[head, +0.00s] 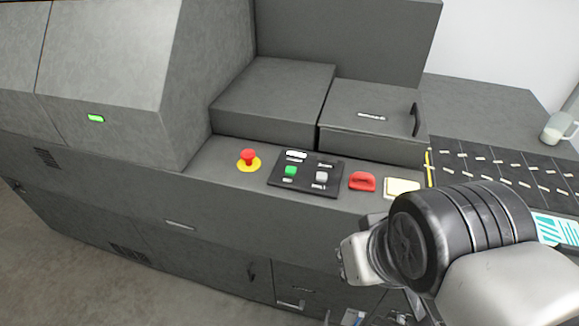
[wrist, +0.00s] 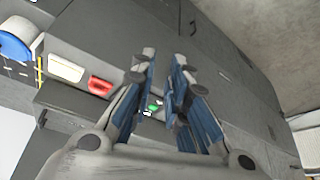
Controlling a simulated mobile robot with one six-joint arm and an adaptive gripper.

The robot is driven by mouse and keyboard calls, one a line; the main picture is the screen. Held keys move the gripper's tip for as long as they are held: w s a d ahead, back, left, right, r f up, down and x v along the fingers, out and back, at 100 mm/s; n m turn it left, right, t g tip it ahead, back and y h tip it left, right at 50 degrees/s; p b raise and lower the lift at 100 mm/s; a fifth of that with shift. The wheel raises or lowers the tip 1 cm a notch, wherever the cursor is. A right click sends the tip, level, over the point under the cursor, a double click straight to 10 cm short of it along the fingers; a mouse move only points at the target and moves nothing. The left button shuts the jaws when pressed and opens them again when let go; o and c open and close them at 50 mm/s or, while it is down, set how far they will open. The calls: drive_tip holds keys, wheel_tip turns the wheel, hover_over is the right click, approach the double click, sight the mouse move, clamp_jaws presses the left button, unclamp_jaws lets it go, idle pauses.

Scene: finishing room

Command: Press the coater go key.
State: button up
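The coater's dark control panel (head: 305,177) lies on the machine's front ledge. It carries a green key (head: 290,171), a pale grey key (head: 321,176) and a white oval piece; the labels are too small to read, so I cannot tell by name which is the go key. The green key shows between my fingers in the wrist view (wrist: 153,106). My gripper (wrist: 164,57) is open and empty, its blue-sided fingers apart. In the head view my gripper is mostly hidden behind my wrist and cut off at the bottom edge, below the panel.
A red mushroom button (head: 248,156) on a yellow base sits left of the panel. A red handle-shaped piece (head: 362,181) and a cream pad (head: 402,187) sit right of it. A lidded box (head: 370,115) rises behind.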

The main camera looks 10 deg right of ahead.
clamp_jaws()
idle(1.0)
